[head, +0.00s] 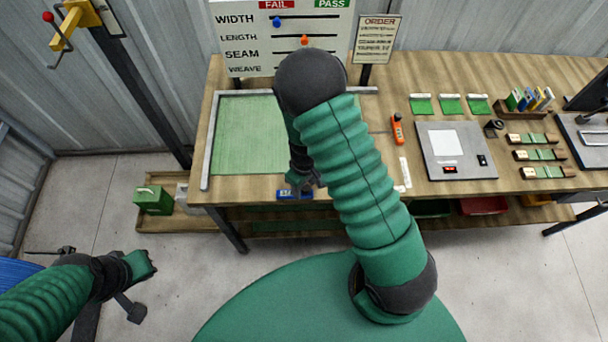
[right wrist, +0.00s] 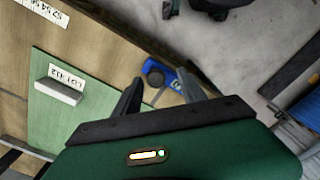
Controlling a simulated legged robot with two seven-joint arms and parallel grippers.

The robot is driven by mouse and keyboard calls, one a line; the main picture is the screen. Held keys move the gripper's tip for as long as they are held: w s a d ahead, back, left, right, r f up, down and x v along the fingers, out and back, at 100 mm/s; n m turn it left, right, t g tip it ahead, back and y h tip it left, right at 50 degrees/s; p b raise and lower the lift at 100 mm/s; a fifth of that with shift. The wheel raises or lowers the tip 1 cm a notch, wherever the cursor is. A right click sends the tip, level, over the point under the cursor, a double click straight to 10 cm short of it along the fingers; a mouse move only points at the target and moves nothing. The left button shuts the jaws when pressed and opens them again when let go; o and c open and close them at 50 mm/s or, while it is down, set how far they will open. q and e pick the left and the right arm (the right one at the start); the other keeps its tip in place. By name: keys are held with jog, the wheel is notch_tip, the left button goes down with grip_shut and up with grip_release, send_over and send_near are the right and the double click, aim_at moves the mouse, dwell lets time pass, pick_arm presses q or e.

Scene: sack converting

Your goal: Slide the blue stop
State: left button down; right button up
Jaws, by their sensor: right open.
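The blue stop (head: 294,194) is a small blue block at the front edge of the workbench, by the lower right corner of the green panel (head: 248,135). In the right wrist view the blue stop (right wrist: 180,86) shows a round black knob and lies between and beyond my fingertips. My right gripper (head: 304,184) is open and just above the stop in the head view; contact cannot be told. In the right wrist view my open right gripper (right wrist: 160,90) has nothing clearly held. My left gripper (head: 132,306) hangs at the lower left, away from the bench; its jaws are unclear.
A board (head: 248,45) with blue and orange markers stands at the back. An orange tool (head: 397,129), a grey plate (head: 432,172) and several green samples lie to the right on the workbench (head: 375,82). A green box (head: 153,199) sits on a low shelf at left.

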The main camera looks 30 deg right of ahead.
pick_arm(q)
jog(key=shift+d, duration=0.15)
pick_arm(e)
notch_tip(320, 180, up, 16)
jog(key=shift+f, duration=0.15)
pick_arm(q)
jog(key=shift+d+r, duration=0.1)
jog(key=shift+d, duration=0.05)
pick_arm(e)
jog(key=shift+d, duration=0.1)
